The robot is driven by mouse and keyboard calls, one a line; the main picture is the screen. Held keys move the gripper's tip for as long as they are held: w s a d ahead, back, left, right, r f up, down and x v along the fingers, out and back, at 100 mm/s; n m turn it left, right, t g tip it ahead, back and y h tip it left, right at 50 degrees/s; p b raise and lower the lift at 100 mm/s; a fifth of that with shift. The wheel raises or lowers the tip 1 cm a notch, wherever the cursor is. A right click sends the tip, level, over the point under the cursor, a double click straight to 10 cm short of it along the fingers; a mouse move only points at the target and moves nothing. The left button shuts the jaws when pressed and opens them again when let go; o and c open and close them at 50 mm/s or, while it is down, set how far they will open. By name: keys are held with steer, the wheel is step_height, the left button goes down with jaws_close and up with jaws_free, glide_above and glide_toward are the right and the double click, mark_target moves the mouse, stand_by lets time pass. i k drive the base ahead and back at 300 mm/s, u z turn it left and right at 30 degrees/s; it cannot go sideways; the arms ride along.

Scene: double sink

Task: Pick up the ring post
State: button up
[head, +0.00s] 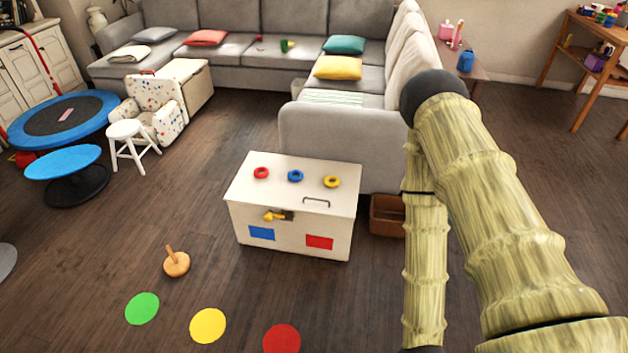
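The ring post (176,262) stands on the dark wooden floor at the lower left of the head view. It has a round tan wooden base and a short upright peg, and no ring is on it. It is left of the white chest and behind the green floor disc. My arm, in pale sleeves with a dark elbow, covers the right side of the view. My gripper is not in view; the lower arm link runs out at the bottom edge.
A white chest (262,213) bears a red ring (261,173), a blue ring (295,176) and a yellow ring (332,182). Green (142,309), yellow (208,326) and red (282,340) discs lie flat in front. A brown box (387,215) is beside the chest. Floor around the post is clear.

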mark_target(177, 264)
steer(key=k, duration=0.5)
steer(key=u, duration=0.45)
steer(key=i, duration=1.85)
steer(key=u, duration=0.75)
steer(key=i, duration=0.55)
steer(key=u, duration=0.65)
